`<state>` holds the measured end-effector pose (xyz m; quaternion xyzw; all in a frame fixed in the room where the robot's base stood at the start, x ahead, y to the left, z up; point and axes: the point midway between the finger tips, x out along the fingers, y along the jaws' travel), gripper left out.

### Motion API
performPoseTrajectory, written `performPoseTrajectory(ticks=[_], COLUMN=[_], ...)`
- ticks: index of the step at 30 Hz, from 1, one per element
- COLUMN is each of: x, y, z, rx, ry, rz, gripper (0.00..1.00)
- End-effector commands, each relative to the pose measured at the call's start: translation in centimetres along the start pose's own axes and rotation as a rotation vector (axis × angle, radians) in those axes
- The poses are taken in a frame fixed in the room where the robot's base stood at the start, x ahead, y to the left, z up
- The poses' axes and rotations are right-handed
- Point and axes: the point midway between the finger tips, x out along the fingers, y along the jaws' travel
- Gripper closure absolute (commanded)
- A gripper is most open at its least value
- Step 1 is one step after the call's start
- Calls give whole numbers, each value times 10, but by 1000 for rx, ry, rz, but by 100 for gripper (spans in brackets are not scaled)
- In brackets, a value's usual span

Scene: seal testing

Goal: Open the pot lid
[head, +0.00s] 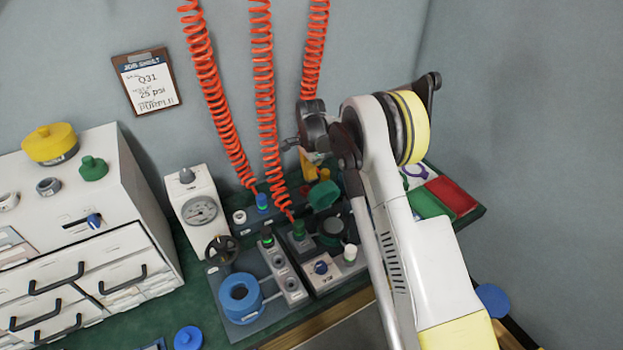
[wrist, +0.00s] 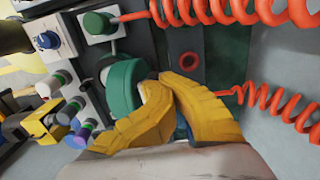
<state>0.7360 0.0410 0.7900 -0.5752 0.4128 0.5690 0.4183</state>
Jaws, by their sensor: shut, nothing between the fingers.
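A green round lid (head: 324,195) stands tilted up behind a dark round pot (head: 333,230) on the right-hand test station. In the wrist view the green lid (wrist: 124,92) is just left of the fingers. My gripper (head: 316,172) is at the far side of the lid, close to it; I cannot tell whether they touch. Its yellow fingers (wrist: 158,88) are shut with nothing between them. My arm covers part of the station, and the fingers hide what lies behind them in the wrist view.
Orange coiled hoses (head: 268,110) hang near the arm. A blue ring-shaped part (head: 240,298) sits on the left-hand station, below a pressure gauge (head: 200,211). A white drawer cabinet (head: 115,262) stands at left. A red and green mat (head: 452,195) lies at right.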

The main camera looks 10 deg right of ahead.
Motion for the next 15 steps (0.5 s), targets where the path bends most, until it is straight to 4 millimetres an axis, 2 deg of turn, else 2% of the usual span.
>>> performPoseTrajectory(ticks=[1, 3, 6, 15], x=[11, 11, 11, 12], y=[4, 4, 4, 4], z=[3, 3, 3, 3], rx=[-2, -2, -2, -2], ry=[-6, -5, -5, -5], rz=[8, 8, 8, 8], gripper=[100, 100, 75, 71])
